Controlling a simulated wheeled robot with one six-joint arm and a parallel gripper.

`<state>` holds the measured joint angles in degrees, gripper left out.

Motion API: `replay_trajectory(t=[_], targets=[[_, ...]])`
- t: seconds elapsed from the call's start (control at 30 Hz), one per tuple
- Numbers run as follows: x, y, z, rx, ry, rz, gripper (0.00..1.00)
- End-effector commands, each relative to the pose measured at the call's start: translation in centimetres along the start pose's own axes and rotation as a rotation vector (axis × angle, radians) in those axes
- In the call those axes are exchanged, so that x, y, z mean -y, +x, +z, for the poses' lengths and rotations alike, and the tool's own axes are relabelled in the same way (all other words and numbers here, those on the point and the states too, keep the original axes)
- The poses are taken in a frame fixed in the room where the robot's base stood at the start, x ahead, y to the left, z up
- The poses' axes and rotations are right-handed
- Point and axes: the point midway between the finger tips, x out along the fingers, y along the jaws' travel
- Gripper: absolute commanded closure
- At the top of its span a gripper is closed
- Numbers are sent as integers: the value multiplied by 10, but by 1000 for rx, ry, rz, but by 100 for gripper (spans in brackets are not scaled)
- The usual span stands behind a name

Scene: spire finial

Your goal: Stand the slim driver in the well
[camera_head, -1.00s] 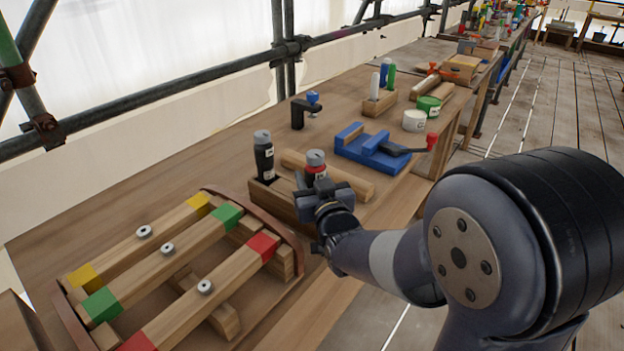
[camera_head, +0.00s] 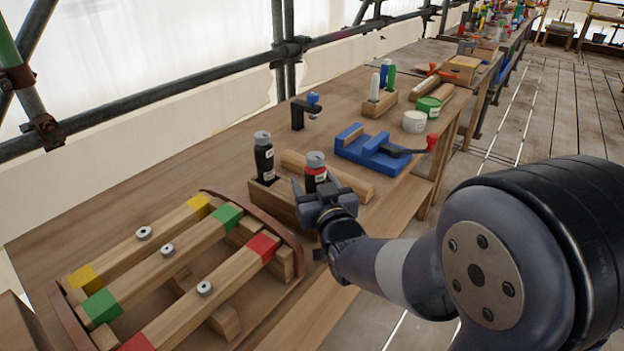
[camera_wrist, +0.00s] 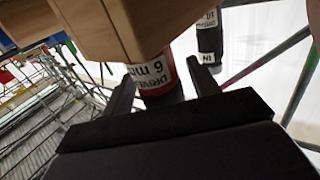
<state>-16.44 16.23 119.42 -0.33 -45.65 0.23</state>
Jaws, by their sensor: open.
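The slim driver is a red bottle-shaped piece with a grey cap (camera_head: 315,161) and a white label reading 6 mm. In the head view it stands upright at the right end of a wooden block (camera_head: 284,204), its lower part hidden. In the wrist view the red driver (camera_wrist: 160,91) shows between the two fingers of my gripper (camera_wrist: 163,80), which are apart. My gripper (camera_head: 316,194) is open at the near side of the driver. A black driver (camera_head: 264,158) with a similar cap stands in the block's left end. I cannot pick out the well.
A wooden rack (camera_head: 175,245) with coloured bars and grey rings lies at the left. A wooden rod (camera_head: 340,182) lies behind the block. A blue vise (camera_head: 372,149) with a red-knobbed handle stands farther back. A pen block (camera_head: 378,104) and jars (camera_head: 414,121) are beyond.

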Motion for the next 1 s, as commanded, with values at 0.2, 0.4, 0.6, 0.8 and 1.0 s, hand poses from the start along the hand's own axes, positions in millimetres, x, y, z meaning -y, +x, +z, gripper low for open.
replay_trajectory(t=[0.2, 0.4, 0.6, 0.8, 1.0], targets=[[0, -45, 0, -2, 0, 0, 43], [0, -79, 0, -2, 0, 0, 43], [0, -99, 0, -1, 0, 0, 43], [0, -105, 1, 0, 0, 0, 43], [0, -105, 1, 0, 0, 0, 43]])
